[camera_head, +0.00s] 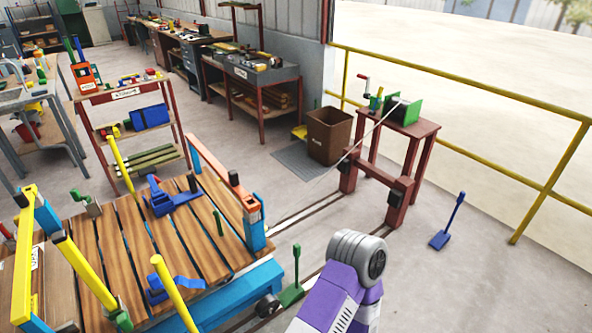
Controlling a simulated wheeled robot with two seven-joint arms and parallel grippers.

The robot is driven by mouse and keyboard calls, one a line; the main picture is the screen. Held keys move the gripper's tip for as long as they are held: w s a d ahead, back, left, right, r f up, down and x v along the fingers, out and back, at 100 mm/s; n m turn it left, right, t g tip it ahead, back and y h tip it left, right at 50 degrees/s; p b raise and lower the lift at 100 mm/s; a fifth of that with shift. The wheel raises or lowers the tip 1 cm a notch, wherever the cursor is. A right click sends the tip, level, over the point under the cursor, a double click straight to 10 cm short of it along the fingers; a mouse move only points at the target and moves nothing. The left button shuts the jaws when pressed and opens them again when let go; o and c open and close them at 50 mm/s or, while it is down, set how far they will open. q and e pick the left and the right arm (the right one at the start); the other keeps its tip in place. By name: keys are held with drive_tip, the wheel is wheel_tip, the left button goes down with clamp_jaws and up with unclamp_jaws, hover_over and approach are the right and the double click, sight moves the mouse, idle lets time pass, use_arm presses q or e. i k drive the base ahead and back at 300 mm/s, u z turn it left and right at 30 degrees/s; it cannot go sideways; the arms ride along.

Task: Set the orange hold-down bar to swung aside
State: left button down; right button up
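An orange bar (221,172), which looks like the hold-down bar, lies along the right end of a wooden-decked cart (133,243). It runs between a blue post (254,229) at its near end and another blue support at its far end. A small dark knob or pin stands on top near its near end. I cannot tell whether it is latched. Part of one of my arms, purple with a grey joint, shows at the bottom centre, right of the cart. Neither gripper is in view.
Yellow bars, blue clamps (172,197) and a green upright lever (219,223) stand on the cart. A green pedal lever (293,283) is on the floor beside it. Rails lead to a red stand (387,184) with a crank. A blue lever (449,225) stands near the yellow railing (470,92).

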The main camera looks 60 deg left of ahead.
sight(231, 179)
drive_tip(key=u, duration=0.6)
drive_tip(key=i, duration=1.45)
drive_tip(key=u, duration=1.6)
drive_tip(key=i, duration=0.5)
drive_tip(key=u, duration=0.45)
